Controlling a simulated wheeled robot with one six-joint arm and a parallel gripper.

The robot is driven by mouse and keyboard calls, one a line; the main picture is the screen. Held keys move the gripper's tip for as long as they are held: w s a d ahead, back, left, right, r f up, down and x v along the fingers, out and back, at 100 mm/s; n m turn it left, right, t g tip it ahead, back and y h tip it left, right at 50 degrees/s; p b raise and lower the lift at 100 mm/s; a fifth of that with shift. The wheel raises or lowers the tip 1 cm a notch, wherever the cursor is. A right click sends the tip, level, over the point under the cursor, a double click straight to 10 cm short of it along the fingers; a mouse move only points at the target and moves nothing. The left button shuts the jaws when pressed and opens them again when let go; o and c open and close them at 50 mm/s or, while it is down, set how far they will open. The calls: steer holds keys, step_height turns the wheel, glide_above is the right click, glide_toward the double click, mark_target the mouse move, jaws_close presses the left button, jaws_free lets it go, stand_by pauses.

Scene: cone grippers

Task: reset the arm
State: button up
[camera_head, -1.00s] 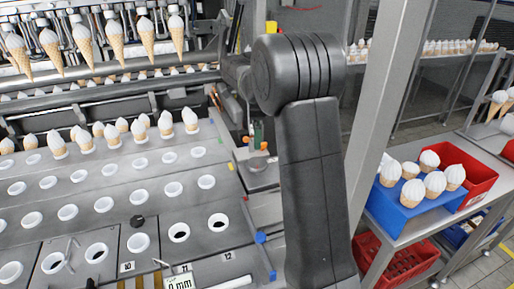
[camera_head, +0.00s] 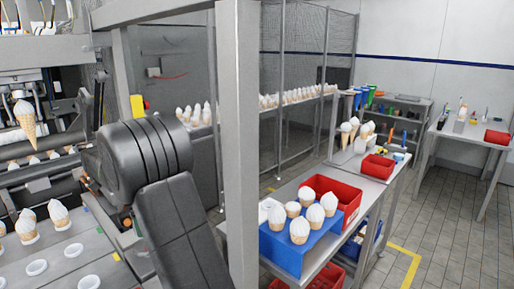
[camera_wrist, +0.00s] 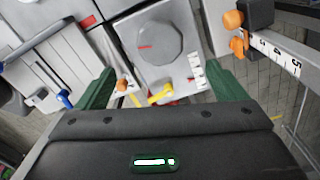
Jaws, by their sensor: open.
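My gripper (camera_wrist: 160,67) shows in the wrist view with its two green fingers spread wide apart. It is open and nothing is held between them. Below it lies a grey machine surface with an octagonal plate (camera_wrist: 157,44), a yellow lever (camera_wrist: 161,94) and orange knobs (camera_wrist: 233,20). I cannot tell how far the fingertips are from these parts. In the head view my dark grey arm stands at the lower left, in front of the cone machine; the gripper itself is hidden there.
The cone machine (camera_head: 77,255) is at the left, close to my arm. A grey post (camera_head: 238,150) stands just right of the arm. A blue holder (camera_head: 283,250) with several cones and a red bin (camera_head: 345,190) are on a side table. Open floor (camera_head: 440,215) lies at the right.

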step_height(320, 180, down, 9)
steer(key=shift+f+p, duration=0.15)
steer(key=shift+p, duration=0.25)
